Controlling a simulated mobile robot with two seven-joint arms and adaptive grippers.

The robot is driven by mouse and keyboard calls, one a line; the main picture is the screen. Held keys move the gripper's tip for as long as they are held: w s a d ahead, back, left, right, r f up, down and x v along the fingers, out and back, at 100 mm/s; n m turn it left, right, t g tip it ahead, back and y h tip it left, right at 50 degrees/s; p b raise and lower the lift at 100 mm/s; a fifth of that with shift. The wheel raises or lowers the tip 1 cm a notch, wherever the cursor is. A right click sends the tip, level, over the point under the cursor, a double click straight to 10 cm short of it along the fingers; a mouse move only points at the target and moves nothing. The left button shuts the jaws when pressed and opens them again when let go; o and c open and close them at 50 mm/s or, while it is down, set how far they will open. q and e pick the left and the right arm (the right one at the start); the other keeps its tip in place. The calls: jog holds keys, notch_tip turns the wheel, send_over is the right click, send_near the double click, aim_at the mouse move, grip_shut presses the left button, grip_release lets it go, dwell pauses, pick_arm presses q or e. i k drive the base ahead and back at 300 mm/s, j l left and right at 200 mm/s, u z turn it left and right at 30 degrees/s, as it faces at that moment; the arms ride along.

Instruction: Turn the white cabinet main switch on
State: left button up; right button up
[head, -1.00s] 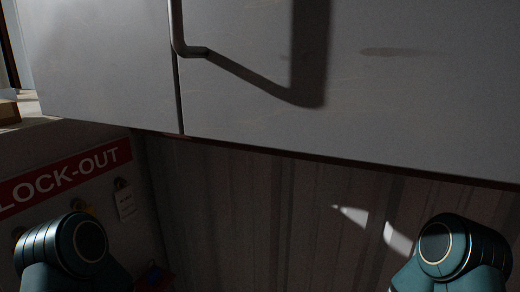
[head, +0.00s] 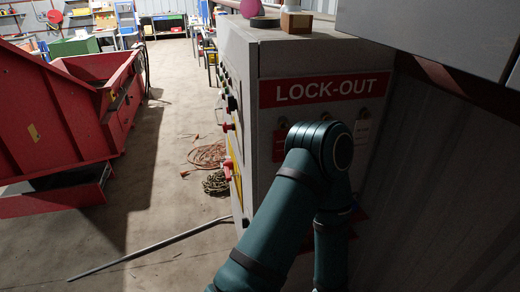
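The white cabinet (head: 240,58) stands right of centre in the head view, its side with a red LOCK-OUT sign (head: 330,88) facing me. Its front faces left and shows only at a steep slant. On that front are a black knob (head: 231,103), a red knob (head: 227,127) and a red part (head: 228,168) by a yellow plate (head: 236,192). I cannot tell which is the main switch or how it is set. One of my arms rises before the cabinet side and hides part of it. Neither gripper is in view.
A red machine (head: 60,110) stands at the left. Coiled cable (head: 207,155), a dark coil (head: 216,183) and a long metal bar (head: 150,248) lie on the floor before the cabinet. A grey cupboard (head: 430,30) hangs at upper right. The floor between machine and cabinet is mostly free.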

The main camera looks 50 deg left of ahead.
aim_at(228, 165)
jog(key=k+j, duration=0.35)
jog(key=k+u, duration=0.1)
jog(key=u, duration=1.6)
